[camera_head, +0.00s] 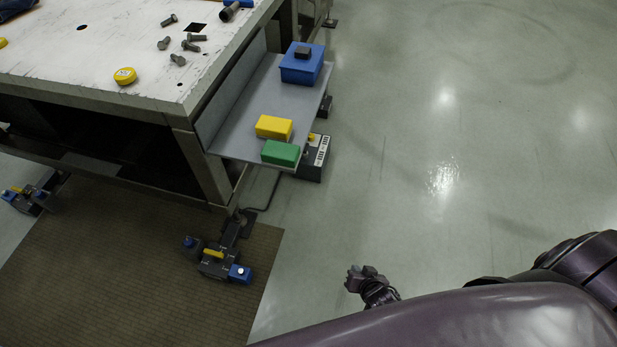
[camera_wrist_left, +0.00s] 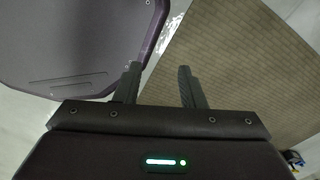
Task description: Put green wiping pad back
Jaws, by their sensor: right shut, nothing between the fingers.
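The green wiping pad (camera_head: 281,153) lies on the grey side shelf (camera_head: 263,103) of the workbench, near the shelf's front edge. A yellow pad (camera_head: 274,127) lies just behind it. My right gripper (camera_head: 362,277) is low over the floor, to the right of and well apart from the shelf; it is shut and empty. My left gripper (camera_wrist_left: 158,84) shows only in the left wrist view. Its two fingers are apart with nothing between them, above the floor and the brown mat.
A blue box (camera_head: 302,64) with a dark block on top stands at the shelf's far end. Several bolts (camera_head: 190,43) and a yellow round tin (camera_head: 125,76) lie on the white bench top (camera_head: 60,60). A brown mat (camera_head: 130,260) covers the floor in front. Floor at right is clear.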

